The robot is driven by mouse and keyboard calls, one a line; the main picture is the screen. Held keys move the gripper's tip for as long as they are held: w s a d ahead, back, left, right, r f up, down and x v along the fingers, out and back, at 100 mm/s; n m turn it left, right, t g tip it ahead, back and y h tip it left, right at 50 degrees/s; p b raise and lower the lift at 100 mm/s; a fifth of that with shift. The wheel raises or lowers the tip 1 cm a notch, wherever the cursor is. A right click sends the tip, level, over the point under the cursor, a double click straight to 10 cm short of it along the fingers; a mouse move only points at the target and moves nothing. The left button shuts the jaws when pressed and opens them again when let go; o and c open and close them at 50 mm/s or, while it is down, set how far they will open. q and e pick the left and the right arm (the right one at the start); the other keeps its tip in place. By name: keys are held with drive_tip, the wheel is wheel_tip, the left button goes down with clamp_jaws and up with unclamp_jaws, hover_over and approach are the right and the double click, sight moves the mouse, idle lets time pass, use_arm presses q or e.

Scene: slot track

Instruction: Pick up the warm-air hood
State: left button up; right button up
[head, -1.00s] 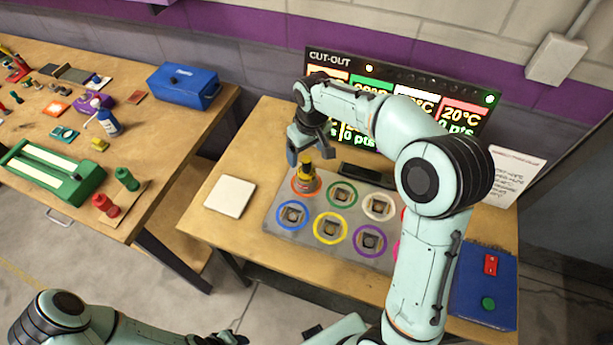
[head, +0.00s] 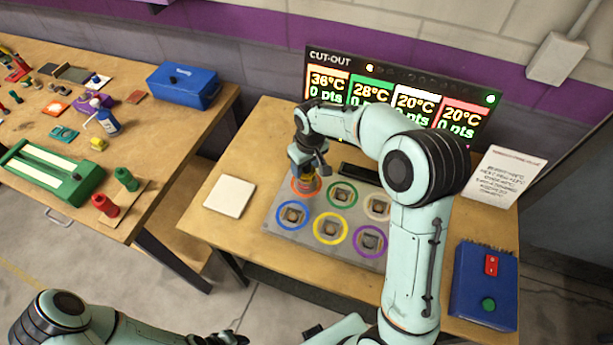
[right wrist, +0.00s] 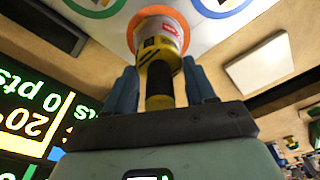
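The warm-air hood (head: 306,186) appears to be the small upright yellow, black and red piece on the orange ring of the grey board (head: 283,238). My right gripper (head: 308,168) is directly above it and hides its upper part in the head view. In the right wrist view the hood (right wrist: 159,62) stands between the two fingers of the right gripper (right wrist: 160,88). The fingers are open, with a gap on each side of its yellow and black grip.
The board has several coloured rings with square sockets. A white pad (head: 230,196) lies left of it. A display (head: 400,100) stands behind, and a blue box with red and green buttons (head: 484,285) is at the right. A second table (head: 150,120) holds many small objects.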

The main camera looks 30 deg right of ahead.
clamp_jaws()
drive_tip(key=shift+r, duration=0.15)
